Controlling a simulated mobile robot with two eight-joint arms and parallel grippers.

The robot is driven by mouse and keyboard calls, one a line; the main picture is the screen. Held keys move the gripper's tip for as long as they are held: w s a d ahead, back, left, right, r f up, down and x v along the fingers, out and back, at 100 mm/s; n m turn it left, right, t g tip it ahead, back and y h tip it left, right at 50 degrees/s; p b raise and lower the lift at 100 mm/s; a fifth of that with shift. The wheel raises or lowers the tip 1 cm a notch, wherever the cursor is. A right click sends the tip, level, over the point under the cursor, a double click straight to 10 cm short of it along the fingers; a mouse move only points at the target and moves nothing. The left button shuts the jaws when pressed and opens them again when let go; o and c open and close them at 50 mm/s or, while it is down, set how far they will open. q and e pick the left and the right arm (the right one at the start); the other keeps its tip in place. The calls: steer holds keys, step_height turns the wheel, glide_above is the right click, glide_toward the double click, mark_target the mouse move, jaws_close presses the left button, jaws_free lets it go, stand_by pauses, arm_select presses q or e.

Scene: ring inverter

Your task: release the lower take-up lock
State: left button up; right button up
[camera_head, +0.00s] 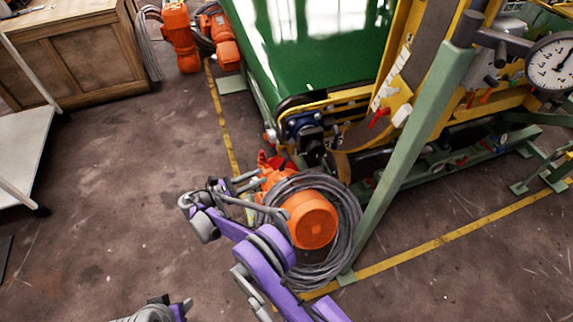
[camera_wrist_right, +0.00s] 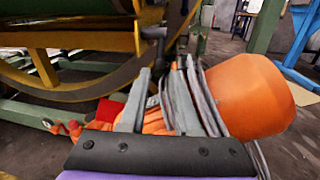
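Red levers show on the machine's lower frame; I cannot tell which one is the lower take-up lock. In the head view a red part (camera_head: 268,161) sits just beyond my right gripper (camera_head: 260,188), and a red lever (camera_head: 378,118) is higher on the yellow frame.
An orange motor (camera_head: 312,219) with coiled grey cable (camera_head: 345,205) crowds the right gripper. A green post (camera_head: 410,150) rises to its right. A dial gauge (camera_head: 552,62) is at upper right. A white cart (camera_head: 22,150) stands at left; the floor between is clear.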

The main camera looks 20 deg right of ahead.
mark_target(281, 167)
steer(key=x, duration=0.9)
steer(key=shift+d+b, duration=0.3)
steer(key=shift+d, duration=0.1)
jaws_close()
